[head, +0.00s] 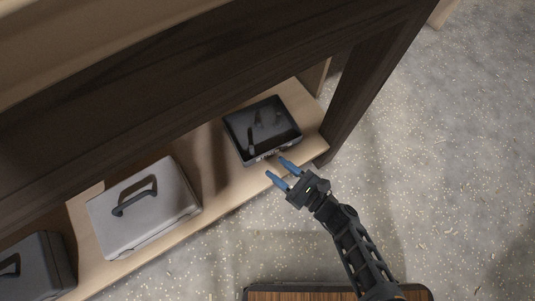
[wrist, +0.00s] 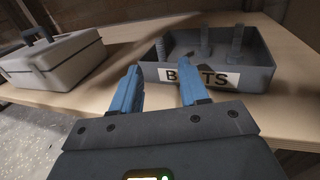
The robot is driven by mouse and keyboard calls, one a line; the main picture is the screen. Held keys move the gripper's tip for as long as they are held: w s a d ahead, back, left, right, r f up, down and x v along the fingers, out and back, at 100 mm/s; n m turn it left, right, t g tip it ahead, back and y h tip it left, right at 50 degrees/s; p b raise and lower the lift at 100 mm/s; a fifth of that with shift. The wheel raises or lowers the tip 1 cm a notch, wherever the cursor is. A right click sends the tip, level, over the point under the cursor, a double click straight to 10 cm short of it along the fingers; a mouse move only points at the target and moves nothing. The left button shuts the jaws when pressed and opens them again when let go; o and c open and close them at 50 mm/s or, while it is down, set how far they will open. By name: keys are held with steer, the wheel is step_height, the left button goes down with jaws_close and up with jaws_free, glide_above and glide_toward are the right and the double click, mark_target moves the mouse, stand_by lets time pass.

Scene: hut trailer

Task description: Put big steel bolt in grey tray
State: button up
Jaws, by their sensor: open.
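A dark grey open box (head: 283,126) stands on the wooden shelf. The wrist view shows its front wall (wrist: 257,82) with a partly covered label that seems to read "BOLTS". Upright bolt-like pieces stand inside, such as a tall one at the right (wrist: 237,44), one in the middle (wrist: 204,40) and one at the left (wrist: 161,50). I cannot tell which is the big steel bolt, or whether this box is the grey tray. My gripper (head: 276,167) is open and empty just in front of the box; its blue fingers (wrist: 160,72) point at the label.
A light grey case with a dark handle (head: 170,218) lies on the shelf left of the box; another darker case (head: 38,268) is further left. A dark beam (head: 200,90) runs above the shelf, and a dark post (head: 365,85) stands right. Speckled floor on the right is clear.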

steer(key=shift+s+d, duration=0.5)
steer(key=shift+d, duration=0.05)
steer(key=s+d+f+n+g+h, duration=0.45)
steer(key=s+d+n, duration=0.25)
steer(key=s, duration=0.5)
steer(key=s+d+r+n+t+h, duration=0.1)
steer(key=s+d+r+n+h, duration=0.2)
steer(key=s+d+n+h, duration=0.35)
steer(key=s+d+r+n+t+h, duration=0.1)
steer(key=r+n, duration=0.3)
steer(key=r, duration=0.7)
steer(key=s+d+r+n+t+h, duration=0.1)
steer(key=s+r+n+t, duration=0.2)
steer(key=r, duration=0.8)
steer(key=s+d+r+n+t+h, duration=0.1)
steer(key=r+n, duration=0.4)
steer(key=r, duration=0.7)
steer(key=shift+s+d+t, duration=0.45)
steer(key=shift+s+t, duration=0.25)
steer(key=shift+t, duration=0.35)
